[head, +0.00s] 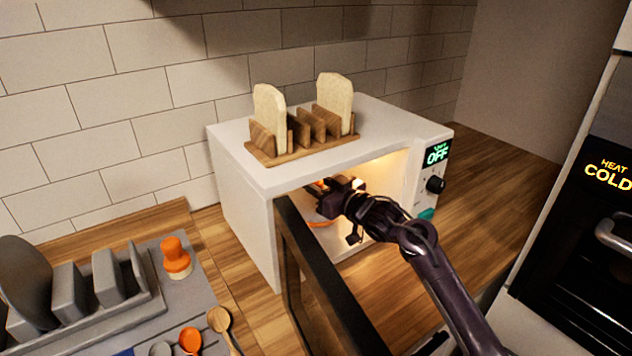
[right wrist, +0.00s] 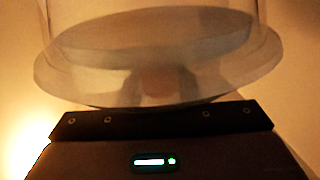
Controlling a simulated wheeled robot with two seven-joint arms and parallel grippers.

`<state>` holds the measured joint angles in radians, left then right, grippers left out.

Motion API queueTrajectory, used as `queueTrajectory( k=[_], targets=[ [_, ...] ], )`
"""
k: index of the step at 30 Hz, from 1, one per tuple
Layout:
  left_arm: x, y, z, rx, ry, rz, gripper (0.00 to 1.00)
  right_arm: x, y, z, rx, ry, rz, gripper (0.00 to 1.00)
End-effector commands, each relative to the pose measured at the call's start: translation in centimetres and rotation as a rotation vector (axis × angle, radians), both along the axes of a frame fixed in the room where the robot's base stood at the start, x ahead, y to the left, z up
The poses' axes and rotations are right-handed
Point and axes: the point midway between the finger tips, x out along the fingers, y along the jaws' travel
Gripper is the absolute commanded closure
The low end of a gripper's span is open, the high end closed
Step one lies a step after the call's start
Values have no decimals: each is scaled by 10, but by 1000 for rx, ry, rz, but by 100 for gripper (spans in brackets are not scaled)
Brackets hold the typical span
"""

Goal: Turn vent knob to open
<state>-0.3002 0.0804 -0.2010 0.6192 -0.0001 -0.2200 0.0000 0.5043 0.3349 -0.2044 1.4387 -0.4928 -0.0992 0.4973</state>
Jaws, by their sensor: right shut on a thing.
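A white microwave (head: 240,222) stands on the wooden counter with its dark-framed door (head: 325,285) open. I cannot read the small text above OFF, so I cannot tell if this is the vent knob. My right gripper (head: 322,192) is inside the lit microwave, apart from that knob. In the right wrist view a pale, see-through round thing (right wrist: 150,45) is right in front of the gripper, which is shut on it. My left gripper is not in view.
A wooden rack (head: 300,149) with two bread slices stands on the microwave. A grey dish rack (head: 75,310), an orange-topped stamp-like thing (head: 176,257) and a wooden spoon (head: 221,324) are at lower left. An oven (head: 590,250) reading HEAT COLD is at right.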

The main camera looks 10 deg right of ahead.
Motion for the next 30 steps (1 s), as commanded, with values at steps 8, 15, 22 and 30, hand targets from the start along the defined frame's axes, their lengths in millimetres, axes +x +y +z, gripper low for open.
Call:
queueTrajectory(
  k=[8,15,22,30],
  targets=[
    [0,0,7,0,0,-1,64,-1,3,0,5,4,-179,91],
    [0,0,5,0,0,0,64,-1,4,-1,6,3,-364,91],
    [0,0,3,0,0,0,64,0,3,0,4,2,-504,91],
    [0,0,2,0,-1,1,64,0,2,0,2,2,-590,91]
  ],
)
